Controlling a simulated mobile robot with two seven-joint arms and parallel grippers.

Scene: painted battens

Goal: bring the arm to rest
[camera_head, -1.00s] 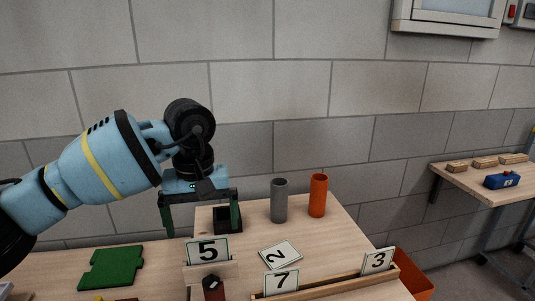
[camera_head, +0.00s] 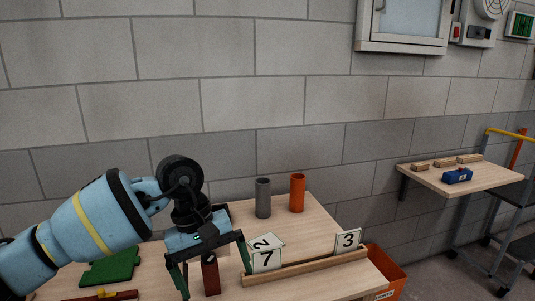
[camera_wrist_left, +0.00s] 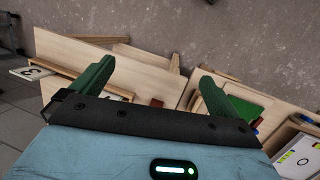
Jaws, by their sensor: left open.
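My left gripper (camera_head: 215,282) is open over the front of the wooden workbench, with its two green fingers pointing down and apart. In the left wrist view the same gripper (camera_wrist_left: 155,73) shows nothing held between its fingers. In the head view a dark red upright block (camera_head: 211,277) shows between the fingers, apparently not gripped. The left arm comes in from the left, bent at the wrist. The number 5 card and the dark box seen earlier are mostly hidden behind the gripper. My right gripper is not in view.
A grey cylinder (camera_head: 263,198) and an orange cylinder (camera_head: 297,193) stand on the raised board. A green piece (camera_head: 110,268) lies left. An orange bin (camera_head: 388,272) is at right.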

